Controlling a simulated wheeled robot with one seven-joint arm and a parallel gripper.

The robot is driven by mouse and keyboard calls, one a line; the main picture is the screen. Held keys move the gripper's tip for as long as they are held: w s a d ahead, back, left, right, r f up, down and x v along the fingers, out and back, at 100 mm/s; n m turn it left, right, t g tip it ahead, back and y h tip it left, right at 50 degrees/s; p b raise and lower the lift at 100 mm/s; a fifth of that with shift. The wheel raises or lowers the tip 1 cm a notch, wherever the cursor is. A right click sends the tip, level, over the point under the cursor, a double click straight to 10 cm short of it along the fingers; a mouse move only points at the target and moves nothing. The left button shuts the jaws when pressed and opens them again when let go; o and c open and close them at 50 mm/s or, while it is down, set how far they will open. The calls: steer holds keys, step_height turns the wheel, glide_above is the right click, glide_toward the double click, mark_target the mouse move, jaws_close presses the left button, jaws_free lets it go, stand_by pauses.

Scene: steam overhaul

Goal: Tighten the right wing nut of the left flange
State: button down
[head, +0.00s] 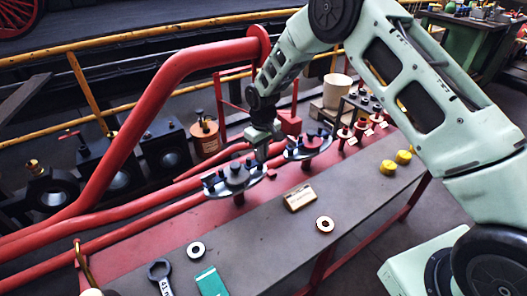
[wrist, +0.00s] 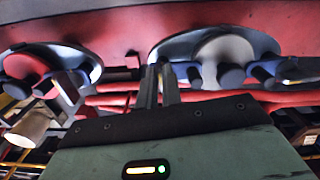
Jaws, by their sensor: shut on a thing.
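The left flange (head: 232,186) is a grey-blue disc with a pale centre and several dark blue wing nuts, on the red pipework behind the grey bench top. In the wrist view it is the larger disc (wrist: 222,48) on the right. My gripper (head: 262,156) points down at the flange's right edge. In the wrist view its two narrow fingers (wrist: 160,84) are close together at that edge, shut on the right wing nut. The fingers mostly hide this nut, so its angle cannot be told. The right flange (head: 308,148) stands just to the right, apart from my gripper.
On the bench lie a cream box (head: 299,197), a ring (head: 325,224), another ring (head: 196,249), a wrench (head: 160,272) and a teal booklet (head: 211,283). Yellow knobs (head: 388,167) stand at right. A thick red pipe (head: 150,105) rises at left. The bench front is mostly clear.

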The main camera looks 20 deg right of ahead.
steer(key=shift+a+m, duration=0.1)
steer(key=shift+m, duration=0.7)
steer(key=shift+r, duration=0.1)
steer(key=c, duration=1.6)
jaws_free()
steer(key=shift+o, duration=0.2)
steer(key=shift+r, duration=0.1)
step_height(320, 180, up, 17)
